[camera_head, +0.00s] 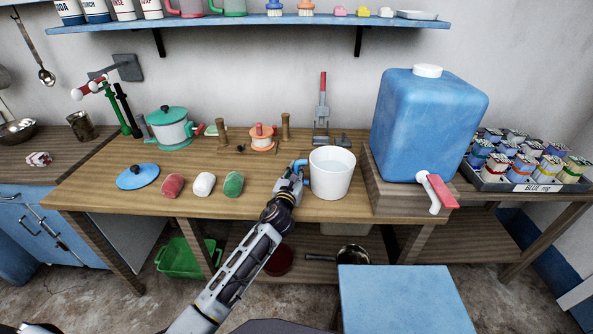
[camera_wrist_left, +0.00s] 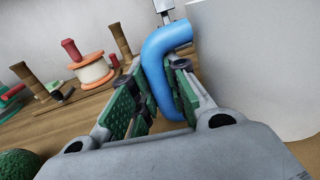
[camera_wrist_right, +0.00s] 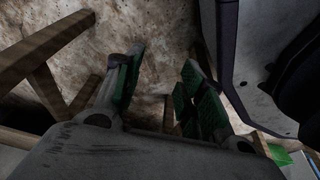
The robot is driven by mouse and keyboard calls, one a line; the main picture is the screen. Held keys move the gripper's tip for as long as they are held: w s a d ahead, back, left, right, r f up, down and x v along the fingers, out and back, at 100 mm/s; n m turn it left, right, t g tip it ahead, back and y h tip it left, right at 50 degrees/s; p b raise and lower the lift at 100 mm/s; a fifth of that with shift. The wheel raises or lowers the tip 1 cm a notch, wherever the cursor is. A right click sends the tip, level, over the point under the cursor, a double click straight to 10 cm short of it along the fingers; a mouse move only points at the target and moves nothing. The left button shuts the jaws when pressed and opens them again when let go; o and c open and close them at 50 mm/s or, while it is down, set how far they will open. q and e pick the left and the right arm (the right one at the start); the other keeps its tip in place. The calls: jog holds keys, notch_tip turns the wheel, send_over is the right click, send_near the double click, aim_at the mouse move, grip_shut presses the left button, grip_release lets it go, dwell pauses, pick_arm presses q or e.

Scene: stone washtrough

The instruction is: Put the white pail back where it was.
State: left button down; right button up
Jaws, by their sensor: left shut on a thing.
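The white pail (camera_head: 331,178) with a blue handle stands upright at the front of the wooden table, left of the big blue water tank. It looks filled with something pale, perhaps water. My left gripper (camera_head: 294,178) is at its left side, shut on the blue handle (camera_wrist_left: 160,70). In the left wrist view the handle runs between the green finger pads and the pail's white wall (camera_wrist_left: 245,65) fills the right side. I cannot tell whether the pail's base touches the table. My right gripper (camera_wrist_right: 160,90) shows only in its own wrist view, open and empty, above the floor.
The wooden table (camera_head: 110,180) holds a blue tank (camera_head: 430,125) with a red-handled tap (camera_head: 436,192) close right of the pail. Red, white and green lumps (camera_head: 203,184) lie left of my left gripper. A spool (camera_head: 263,138) and wooden pegs stand behind. A blue stool top (camera_head: 402,300) is in front.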

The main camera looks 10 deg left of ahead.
pick_arm(q)
jog(key=shift+r, duration=0.3)
jog(key=shift+f, duration=0.1)
jog(key=c, duration=1.7)
grip_release()
jog(key=shift+f, duration=0.2)
jog(key=o, duration=0.3)
pick_arm(e)
jog(key=shift+s+d+f, duration=0.15)
jog(key=shift+s+d, duration=0.3)
jog(key=shift+d, duration=0.2)
jog(key=shift+a, duration=0.15)
